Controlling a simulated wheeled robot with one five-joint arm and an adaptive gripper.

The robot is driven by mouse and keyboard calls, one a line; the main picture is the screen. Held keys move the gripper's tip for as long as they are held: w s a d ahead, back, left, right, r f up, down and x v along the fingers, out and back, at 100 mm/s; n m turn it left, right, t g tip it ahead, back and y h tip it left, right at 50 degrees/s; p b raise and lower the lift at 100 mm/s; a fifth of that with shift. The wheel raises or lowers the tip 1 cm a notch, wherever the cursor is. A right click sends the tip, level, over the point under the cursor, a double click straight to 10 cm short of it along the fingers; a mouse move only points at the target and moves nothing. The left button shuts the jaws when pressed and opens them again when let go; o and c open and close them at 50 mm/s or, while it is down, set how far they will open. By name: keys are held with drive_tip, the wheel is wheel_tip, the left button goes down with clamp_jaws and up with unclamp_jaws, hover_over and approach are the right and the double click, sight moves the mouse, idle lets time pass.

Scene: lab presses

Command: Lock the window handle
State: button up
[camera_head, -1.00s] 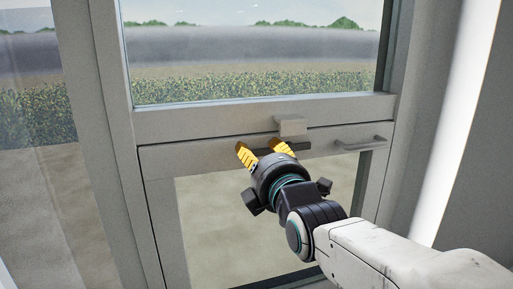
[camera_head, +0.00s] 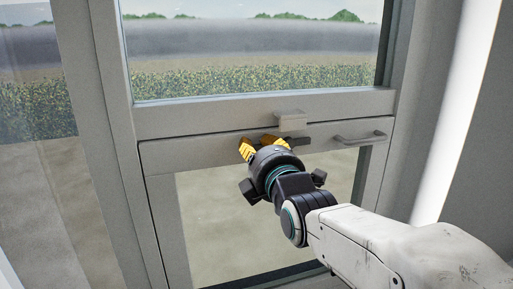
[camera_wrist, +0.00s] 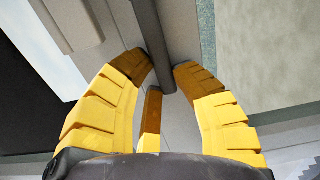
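The window handle is a dark bar (camera_head: 297,141) on the horizontal rail of the window frame, partly hidden behind my gripper in the head view. In the wrist view the dark bar (camera_wrist: 151,40) runs down from the top edge, with its end between my fingertips. My gripper (camera_head: 258,141) is at the left end of this bar, close to the rail. Its yellow fingers (camera_wrist: 163,72) are apart, one on each side of the bar's end. A gap shows on the left side; contact on the right is hard to tell.
A light grey block (camera_head: 291,120) sits on the frame just above the handle. Glass panes lie above and below the rail (camera_head: 195,151). A frame post (camera_head: 90,100) stands to the left.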

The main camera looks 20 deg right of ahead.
clamp_jaws()
